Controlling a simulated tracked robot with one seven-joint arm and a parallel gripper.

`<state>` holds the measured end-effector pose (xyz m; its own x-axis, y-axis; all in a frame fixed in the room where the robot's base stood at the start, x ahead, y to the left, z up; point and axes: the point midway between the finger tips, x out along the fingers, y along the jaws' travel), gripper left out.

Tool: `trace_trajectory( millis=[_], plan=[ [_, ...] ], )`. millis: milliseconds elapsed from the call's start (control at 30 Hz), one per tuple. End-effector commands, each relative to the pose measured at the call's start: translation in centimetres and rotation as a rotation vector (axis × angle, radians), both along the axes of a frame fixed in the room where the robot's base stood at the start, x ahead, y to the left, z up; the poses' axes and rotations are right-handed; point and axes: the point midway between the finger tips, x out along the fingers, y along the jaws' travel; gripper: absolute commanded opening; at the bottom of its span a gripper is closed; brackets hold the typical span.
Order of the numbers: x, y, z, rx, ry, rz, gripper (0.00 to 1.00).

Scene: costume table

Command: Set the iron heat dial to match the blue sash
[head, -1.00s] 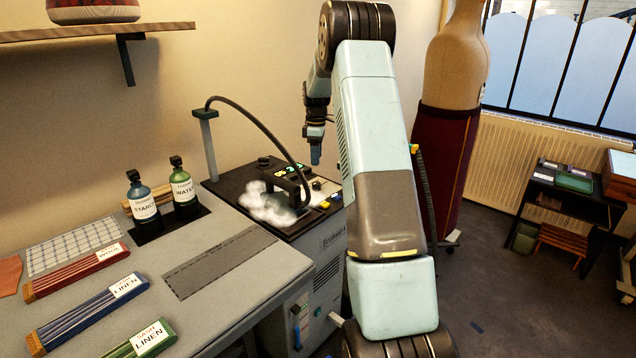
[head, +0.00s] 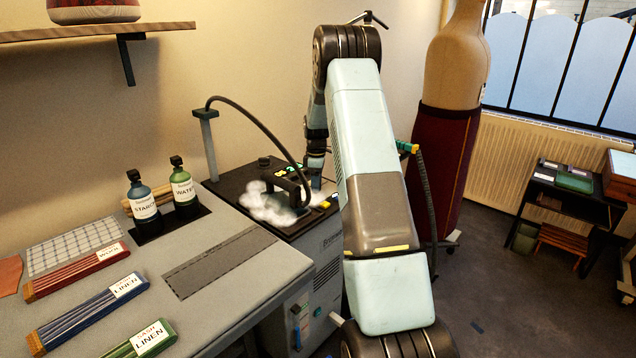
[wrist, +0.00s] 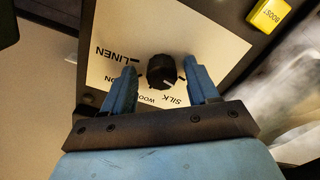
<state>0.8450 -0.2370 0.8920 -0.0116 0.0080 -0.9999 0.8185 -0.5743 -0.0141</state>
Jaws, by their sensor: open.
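The heat dial (wrist: 161,74) is a black round knob on a pale plate marked LINEN, WOOL and SILK, plus a partly hidden word ending in ON. A pale mark on the knob faces its lower right, toward SILK. My gripper (wrist: 161,84) is open, with one blue finger on each side of the dial in the wrist view; I cannot tell whether they touch it. In the head view my gripper (head: 316,180) is low over the iron station (head: 320,240). The blue sash (head: 85,312) lies on the table with a tag reading LINEN.
The iron (head: 292,184) sits in white steam (head: 268,205) left of my gripper, with a hose arching over it. A yellow BOOST button (wrist: 269,14) is near the plate. Red (head: 78,268) and green (head: 145,340) sashes and two bottles (head: 184,190) are on the table.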

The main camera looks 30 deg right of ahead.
Motion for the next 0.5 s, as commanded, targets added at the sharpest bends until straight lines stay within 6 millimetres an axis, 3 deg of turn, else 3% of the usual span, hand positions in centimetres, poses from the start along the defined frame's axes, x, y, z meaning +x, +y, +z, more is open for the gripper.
trace_trajectory(
  millis=[67,500],
  plan=[
    [0.00,-0.01,0.02,0.000,0.000,0.000,0.59],
    [0.03,-0.07,0.06,-0.001,-0.002,-0.001,0.18]
  ],
)
